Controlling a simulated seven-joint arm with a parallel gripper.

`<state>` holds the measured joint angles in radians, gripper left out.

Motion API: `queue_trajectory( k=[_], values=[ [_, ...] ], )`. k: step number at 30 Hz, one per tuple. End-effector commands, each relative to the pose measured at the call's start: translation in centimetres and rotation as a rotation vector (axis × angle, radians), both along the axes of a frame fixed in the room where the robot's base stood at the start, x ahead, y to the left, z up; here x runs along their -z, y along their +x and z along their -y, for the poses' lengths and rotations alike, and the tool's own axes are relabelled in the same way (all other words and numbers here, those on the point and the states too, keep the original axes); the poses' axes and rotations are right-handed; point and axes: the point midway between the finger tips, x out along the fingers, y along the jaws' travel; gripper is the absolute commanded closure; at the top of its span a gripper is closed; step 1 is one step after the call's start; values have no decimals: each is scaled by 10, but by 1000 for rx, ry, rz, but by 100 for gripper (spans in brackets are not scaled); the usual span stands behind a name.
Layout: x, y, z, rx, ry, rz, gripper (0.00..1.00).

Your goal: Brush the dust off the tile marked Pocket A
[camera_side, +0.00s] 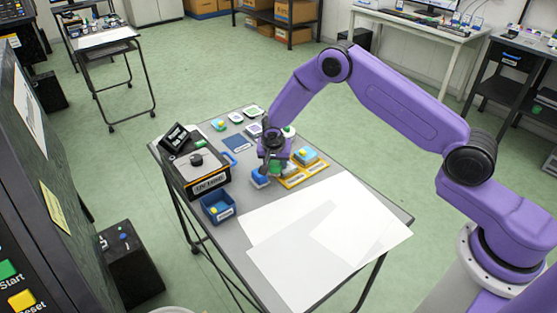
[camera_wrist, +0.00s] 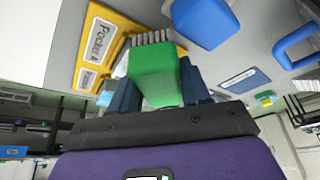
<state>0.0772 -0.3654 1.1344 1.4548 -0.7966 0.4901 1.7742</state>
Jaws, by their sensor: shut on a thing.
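My gripper (camera_side: 273,162) is low over the middle of the grey table, shut on a green block-shaped handle. In the wrist view my gripper (camera_wrist: 156,84) has its dark fingers on both sides of the green handle (camera_wrist: 154,70). Pale bristles (camera_wrist: 152,38) show just beyond it, so it looks like a brush. The yellow tile marked Pocket A (camera_wrist: 99,40) lies left of the bristles. I cannot tell whether the bristles touch it. In the side view, yellow tiles (camera_side: 291,181) lie right of my gripper. Dust on the tile cannot be made out.
A blue block (camera_wrist: 205,20) stands close to the brush. A blue handle-like loop (camera_wrist: 294,45) is farther right. A blue bin (camera_side: 217,207) and a dark labelled box (camera_side: 199,175) stand at the table's left. White sheets (camera_side: 320,240) cover the near right part.

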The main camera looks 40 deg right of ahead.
Motion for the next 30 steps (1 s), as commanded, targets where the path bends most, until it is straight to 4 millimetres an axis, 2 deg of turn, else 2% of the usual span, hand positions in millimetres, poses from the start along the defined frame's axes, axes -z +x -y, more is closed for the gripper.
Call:
queue_trajectory(
  k=[7, 24, 30],
  values=[
    [-5, 0, 0, 1, 0, 2, 78],
    [-54, 0, 0, 1, 0, 2, 78],
    [-60, 0, 0, -1, 0, 0, 78]
  ],
)
